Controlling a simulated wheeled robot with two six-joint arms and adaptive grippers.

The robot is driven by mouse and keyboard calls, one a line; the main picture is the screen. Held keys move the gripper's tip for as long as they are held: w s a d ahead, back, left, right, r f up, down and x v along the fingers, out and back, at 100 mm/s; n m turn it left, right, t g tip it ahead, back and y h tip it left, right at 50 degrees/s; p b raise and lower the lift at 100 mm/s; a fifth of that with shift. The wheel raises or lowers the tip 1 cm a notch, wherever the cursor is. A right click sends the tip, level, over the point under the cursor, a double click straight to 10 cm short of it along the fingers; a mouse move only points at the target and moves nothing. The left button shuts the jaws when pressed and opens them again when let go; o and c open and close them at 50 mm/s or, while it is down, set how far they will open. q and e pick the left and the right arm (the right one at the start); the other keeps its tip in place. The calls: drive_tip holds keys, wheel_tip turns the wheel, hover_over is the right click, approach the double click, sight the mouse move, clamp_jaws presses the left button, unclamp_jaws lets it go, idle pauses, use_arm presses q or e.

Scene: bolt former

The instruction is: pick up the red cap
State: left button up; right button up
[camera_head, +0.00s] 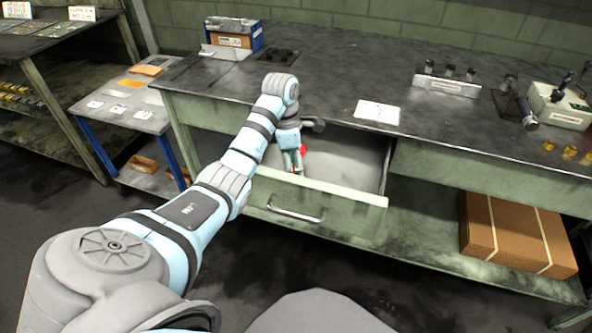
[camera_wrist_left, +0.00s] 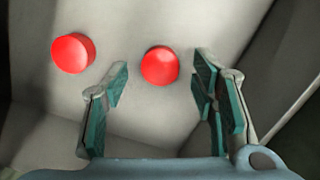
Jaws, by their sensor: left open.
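Two round red caps lie in the open drawer (camera_head: 350,160). In the left wrist view one red cap (camera_wrist_left: 160,65) lies just beyond my fingertips, roughly in line with the gap between them. The other red cap (camera_wrist_left: 72,53) lies to the left, outside the fingers. In the head view a bit of red cap (camera_head: 303,149) shows beside my left gripper (camera_head: 294,168), which reaches down into the drawer. My left gripper (camera_wrist_left: 160,88) is open with nothing between its fingers. My right gripper is not in view.
The drawer front with its handle (camera_head: 296,210) stands out from the workbench (camera_head: 330,75). The drawer walls are close around my gripper. A white card (camera_head: 377,112) lies on the bench above. A cardboard box (camera_head: 515,235) sits on the lower shelf at right.

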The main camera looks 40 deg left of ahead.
use_arm(q)
drive_tip(key=shift+d+f, duration=0.1)
drive_tip(key=shift+f, duration=0.5)
drive_tip(key=shift+w, duration=0.15)
drive_tip(key=c, duration=0.8)
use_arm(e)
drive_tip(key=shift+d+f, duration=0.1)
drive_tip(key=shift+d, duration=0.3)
use_arm(q)
drive_tip(key=shift+r, duration=0.1)
